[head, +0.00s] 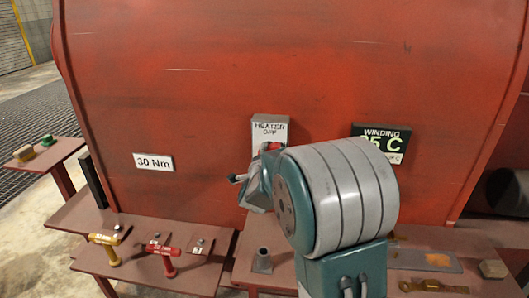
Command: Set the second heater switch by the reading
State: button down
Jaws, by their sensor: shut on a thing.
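A grey heater switch plate (270,127), lettered HEATER OFF, is mounted on the red engine casing. My arm covers its lower part and the switch lever cannot be made out clearly. My gripper (254,166) is at the plate's lower edge, seen from behind and partly hidden by my arm. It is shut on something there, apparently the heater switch. A dark WINDING display (381,134) is to the right. Its reading ends in "5 C"; the first digit is partly covered by my arm, and the small line below is unreadable.
A 30 Nm label (153,162) is on the casing at left. Below it, a shelf holds a yellow-handled tool (105,246) and a red-handled tool (167,256). A side stand (58,153) bears green and yellow blocks. A grey socket (262,261) stands on the front ledge.

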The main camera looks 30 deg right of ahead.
jog(key=n, duration=0.6)
jog(key=shift+d+r, duration=0.25)
jog(key=shift+d, duration=0.05)
jog(key=n, duration=0.5)
jog(key=shift+n, duration=0.4)
jog(key=shift+r, duration=0.1)
jog(key=c, duration=0.5)
grip_release()
jog(key=shift+w+d+f, duration=0.15)
jog(key=shift+d+f, duration=0.05)
jog(key=shift+a+f+n, duration=0.1)
jog(key=shift+a+n, duration=0.2)
jog(key=shift+a, duration=0.05)
jog(key=shift+a, duration=0.1)
jog(key=v, duration=1.2)
